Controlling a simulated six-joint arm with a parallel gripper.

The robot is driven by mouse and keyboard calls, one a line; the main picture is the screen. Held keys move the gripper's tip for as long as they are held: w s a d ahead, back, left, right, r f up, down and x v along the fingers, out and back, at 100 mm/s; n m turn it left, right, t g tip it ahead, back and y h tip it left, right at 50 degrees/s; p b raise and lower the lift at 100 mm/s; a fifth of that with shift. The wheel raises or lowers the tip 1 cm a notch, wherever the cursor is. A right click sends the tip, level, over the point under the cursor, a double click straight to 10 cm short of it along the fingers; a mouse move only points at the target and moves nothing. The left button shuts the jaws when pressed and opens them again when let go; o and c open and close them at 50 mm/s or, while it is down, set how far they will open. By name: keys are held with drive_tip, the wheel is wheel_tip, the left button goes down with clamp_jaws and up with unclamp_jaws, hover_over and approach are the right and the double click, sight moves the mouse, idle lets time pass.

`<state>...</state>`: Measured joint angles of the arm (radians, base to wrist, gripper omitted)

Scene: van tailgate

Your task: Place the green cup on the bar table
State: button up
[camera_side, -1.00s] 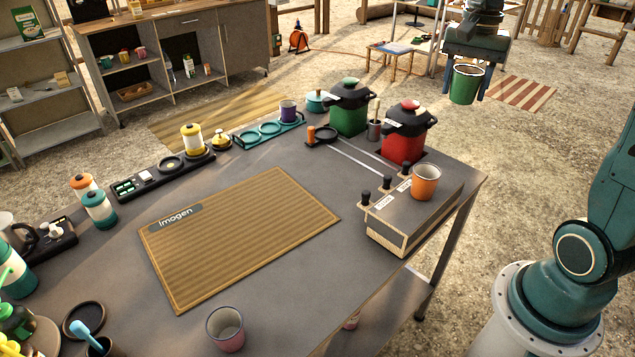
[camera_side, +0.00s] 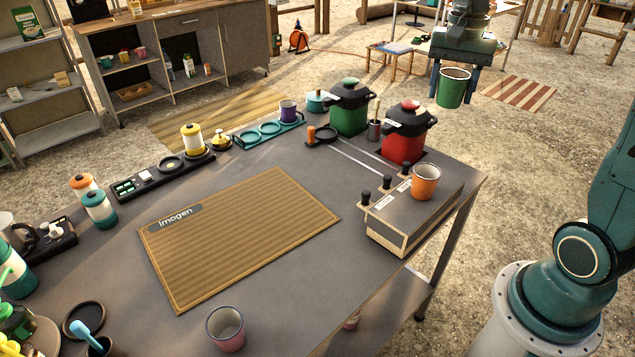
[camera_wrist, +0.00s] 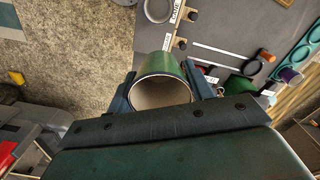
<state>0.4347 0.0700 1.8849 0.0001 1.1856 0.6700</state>
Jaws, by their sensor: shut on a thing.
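The green cup (camera_side: 452,88) hangs upright in my gripper (camera_side: 455,76), in the air beyond the far right end of the grey table. In the wrist view the green cup (camera_wrist: 161,88) sits between the two fingers of my gripper (camera_wrist: 163,93), its pale inside facing the camera. My gripper is shut on it. The large grey-topped table (camera_side: 270,278) fills the front of the side view. I cannot tell whether this is the bar table or another one is.
An orange cup (camera_side: 425,184) stands on the control box at the table's right edge. Red (camera_side: 402,143) and green (camera_side: 348,115) lidded pots stand at the back right. A striped mat (camera_side: 240,235) marked "Imogen" lies mid-table. A pinkish cup (camera_side: 225,333) stands in front.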

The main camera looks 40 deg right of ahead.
drive_tip(key=w+a+f+n, duration=0.2)
drive_tip(key=a+n, duration=0.1)
drive_tip(key=a, duration=0.4)
drive_tip(key=w+a+f+n, duration=0.2)
drive_tip(key=a+n, duration=0.1)
drive_tip(key=a, duration=0.3)
drive_tip(key=n, duration=0.7)
hover_over(343, 263)
wheel_tip(343, 263, down, 3)
wheel_tip(343, 263, down, 16)
drive_tip(key=shift+f, duration=0.2)
drive_tip(key=shift+f, duration=0.1)
drive_tip(key=shift+f, duration=1.8)
drive_tip(key=shift+f, duration=0.15)
drive_tip(key=o, duration=1)
